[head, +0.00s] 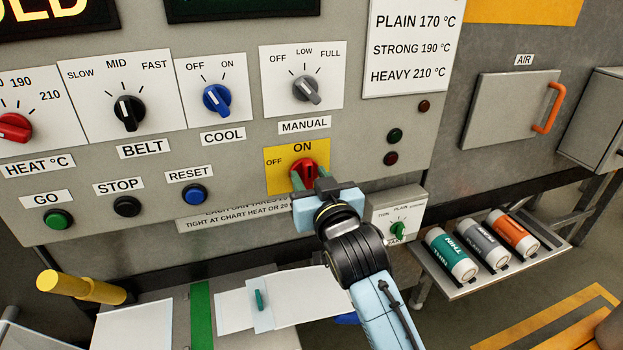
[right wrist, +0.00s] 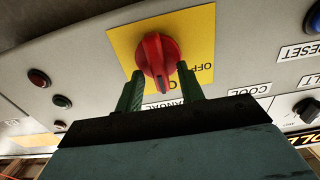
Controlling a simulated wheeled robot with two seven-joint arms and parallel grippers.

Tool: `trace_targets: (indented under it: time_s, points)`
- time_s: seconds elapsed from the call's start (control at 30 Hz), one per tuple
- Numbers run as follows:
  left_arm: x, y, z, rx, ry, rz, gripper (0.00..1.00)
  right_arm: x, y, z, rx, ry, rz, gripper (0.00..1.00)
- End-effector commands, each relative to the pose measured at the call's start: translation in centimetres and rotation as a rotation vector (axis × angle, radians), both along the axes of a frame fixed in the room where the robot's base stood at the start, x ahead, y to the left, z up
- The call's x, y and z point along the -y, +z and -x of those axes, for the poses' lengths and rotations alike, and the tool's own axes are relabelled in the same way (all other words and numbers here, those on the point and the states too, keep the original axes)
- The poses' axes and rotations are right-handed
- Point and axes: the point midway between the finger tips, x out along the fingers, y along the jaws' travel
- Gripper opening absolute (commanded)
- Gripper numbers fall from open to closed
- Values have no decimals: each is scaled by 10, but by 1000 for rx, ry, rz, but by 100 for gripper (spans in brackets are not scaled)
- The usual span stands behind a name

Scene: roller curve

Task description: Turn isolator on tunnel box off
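The isolator is a red knob (head: 303,167) on a yellow plate (head: 277,155) marked OFF at left and ON at top, low on the grey panel. Its grip stands close to upright, towards ON. My right gripper (head: 309,177) is at the knob from below, partly covering it. In the right wrist view, its green fingers stand open on either side of the red knob (right wrist: 157,55), with visible gaps between fingers and knob. The lower plate lettering is partly hidden there. My left gripper is not in view.
Around the isolator are a grey MANUAL knob (head: 306,90), a blue COOL knob (head: 216,99) and a blue RESET button (head: 194,194). A small box with a green knob (head: 398,230) sits just right of my right gripper. Several rolls lie on a shelf (head: 462,290) farther right.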

Motion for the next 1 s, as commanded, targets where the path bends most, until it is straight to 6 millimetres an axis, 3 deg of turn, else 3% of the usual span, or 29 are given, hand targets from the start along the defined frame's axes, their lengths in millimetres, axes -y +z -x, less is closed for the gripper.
trace_targets:
  time_s: [0.07, 0.37, 0.67, 1.0]
  points:
    - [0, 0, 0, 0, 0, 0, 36, 0, 0, 0, 0, 0, 0, 37]
    - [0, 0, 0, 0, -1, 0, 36, 0, 0, 0, 0, 0, 0, 0]
    - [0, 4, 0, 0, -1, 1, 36, 0, 1, 1, 8, 0, 28, 0]
    - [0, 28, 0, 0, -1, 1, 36, -2, 2, 1, 69, 1, 219, 0]
